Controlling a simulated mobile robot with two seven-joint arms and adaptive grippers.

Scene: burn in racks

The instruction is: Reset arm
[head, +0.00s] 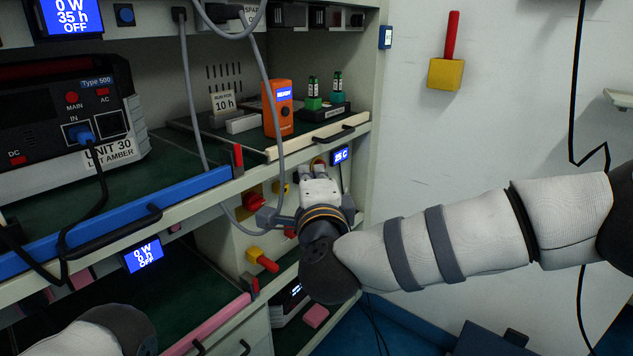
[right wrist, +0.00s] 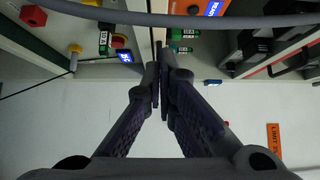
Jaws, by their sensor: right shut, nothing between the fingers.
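My right arm (head: 450,235) reaches in from the right in the head view. Its gripper (right wrist: 160,75) is shut and empty in the right wrist view, the two dark fingers meeting in the middle. In the head view the hand is in front of the rack's right post, by the panel with a red knob (head: 253,201) and below the small blue "25 C" display (head: 340,154). The fingertips are hard to make out there. Part of my left arm (head: 95,335) shows at the lower left; its gripper is outside the view.
A grey cable (head: 278,120) hangs close to the right hand and crosses the wrist view. A unit labelled UNIT 30 (head: 70,130) sits on the left shelf. An orange meter (head: 278,108) stands on the right shelf. A red-and-yellow switch handle (head: 262,259) sticks out below. The wall at right is mostly clear.

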